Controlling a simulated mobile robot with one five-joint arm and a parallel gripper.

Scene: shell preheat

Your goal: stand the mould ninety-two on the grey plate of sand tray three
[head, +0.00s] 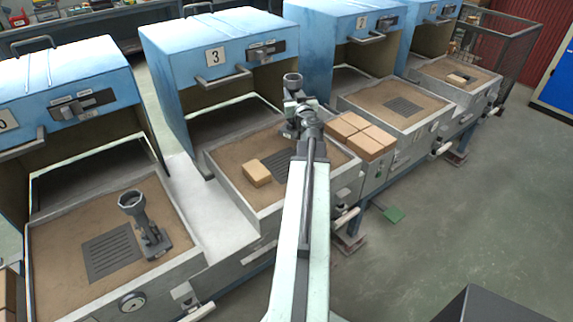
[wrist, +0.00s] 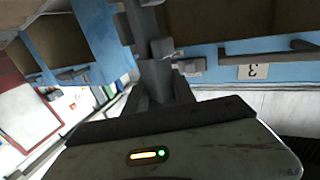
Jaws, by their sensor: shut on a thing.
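My gripper (head: 304,118) is shut on a grey metal mould (head: 291,82). It shows in the head view above the right part of sand tray three (head: 228,188), in front of the blue oven marked 3. The mould has a round cup at its top and looks about upright. Its lower part is hidden behind my gripper and arm. In the wrist view the grey mould (wrist: 157,78) stands between the fingers. No number on it is legible. The dark grey slotted plate (head: 270,160) lies in the sand, partly hidden by my arm. I cannot tell the height above it.
A tan block (head: 257,174) lies on the sand at the plate's left edge. Several tan blocks (head: 361,136) sit on the ledge right of tray three. Another grey cup-topped mould (head: 143,222) stands in the left tray. The blue oven (head: 190,55) rises behind tray three.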

